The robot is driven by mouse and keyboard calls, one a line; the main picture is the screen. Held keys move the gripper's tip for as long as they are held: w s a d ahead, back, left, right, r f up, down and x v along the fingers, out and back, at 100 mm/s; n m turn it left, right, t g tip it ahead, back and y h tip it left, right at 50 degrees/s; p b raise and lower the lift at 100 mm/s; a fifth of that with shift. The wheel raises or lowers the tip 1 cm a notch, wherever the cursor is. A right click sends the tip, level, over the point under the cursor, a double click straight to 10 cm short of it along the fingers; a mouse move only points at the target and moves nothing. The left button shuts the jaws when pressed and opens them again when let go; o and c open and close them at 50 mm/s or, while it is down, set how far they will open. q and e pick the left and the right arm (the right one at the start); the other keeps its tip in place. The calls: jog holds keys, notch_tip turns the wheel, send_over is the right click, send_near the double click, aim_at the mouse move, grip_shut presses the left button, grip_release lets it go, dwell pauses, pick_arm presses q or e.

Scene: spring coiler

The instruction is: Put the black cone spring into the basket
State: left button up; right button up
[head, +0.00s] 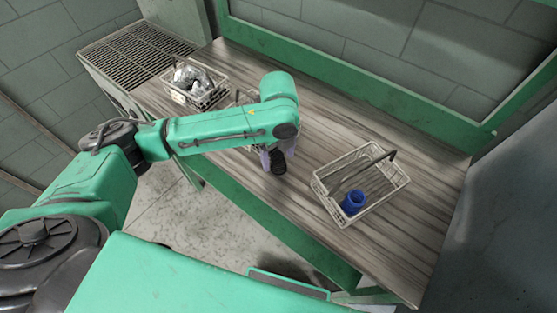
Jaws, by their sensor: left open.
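My right gripper is not in view.
Another basket (211,101) with silvery pieces (190,76) stands at the back left, beside a metal grate (130,52). A further basket (236,101) is mostly hidden behind my left arm. The wooden table (335,120) is bare between the gripper and the right basket. A green frame borders the back.

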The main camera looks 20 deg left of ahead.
pick_arm(q)
jog(key=shift+w, duration=0.15)
jog(key=c, duration=1.1)
grip_shut()
